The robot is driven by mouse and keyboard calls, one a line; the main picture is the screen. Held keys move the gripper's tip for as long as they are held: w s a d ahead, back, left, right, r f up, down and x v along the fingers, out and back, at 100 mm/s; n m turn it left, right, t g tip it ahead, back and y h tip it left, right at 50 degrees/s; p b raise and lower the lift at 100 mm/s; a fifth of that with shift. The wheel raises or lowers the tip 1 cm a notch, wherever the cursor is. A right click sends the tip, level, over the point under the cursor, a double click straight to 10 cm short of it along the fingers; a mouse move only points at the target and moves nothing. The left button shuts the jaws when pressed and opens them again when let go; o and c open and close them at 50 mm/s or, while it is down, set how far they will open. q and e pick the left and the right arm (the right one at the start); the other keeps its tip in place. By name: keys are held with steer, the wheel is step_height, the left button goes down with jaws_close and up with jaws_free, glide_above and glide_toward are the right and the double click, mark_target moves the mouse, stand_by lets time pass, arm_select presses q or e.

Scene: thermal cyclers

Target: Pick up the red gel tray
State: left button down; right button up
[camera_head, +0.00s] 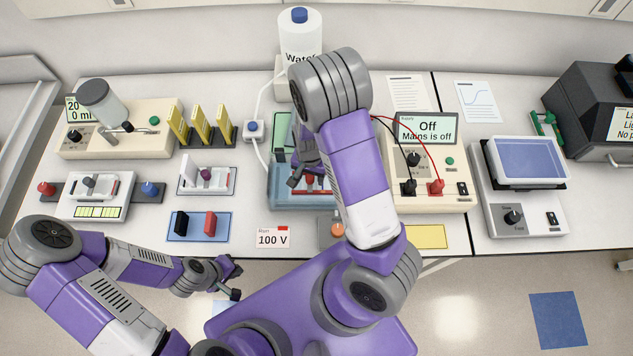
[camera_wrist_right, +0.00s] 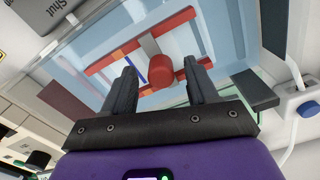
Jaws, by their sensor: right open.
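The red gel tray (camera_wrist_right: 145,40) lies in a pale blue tank (camera_wrist_right: 230,35) in the right wrist view, with red bars and a red knob (camera_wrist_right: 160,73). In the head view, part of the red tray (camera_head: 313,183) shows in the blue tank (camera_head: 285,200), largely hidden by my right arm. My right gripper (camera_wrist_right: 164,80) is open, its two fingers on either side of the red knob in the picture; I cannot tell whether they touch it. It also shows above the tank in the head view (camera_head: 299,172). My left gripper (camera_head: 238,280) is open and empty, in front of the bench edge.
A power supply (camera_head: 430,190) reading Off stands right of the tank, with red and black leads. A water bottle (camera_head: 300,38) stands behind. A blue mat (camera_head: 200,236) with a black and a red block lies to the left. A 100 V card (camera_head: 273,237) lies near the front edge.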

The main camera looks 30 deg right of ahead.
steer(key=shift+w, duration=0.1)
steer(key=shift+c, duration=0.5)
jaws_close()
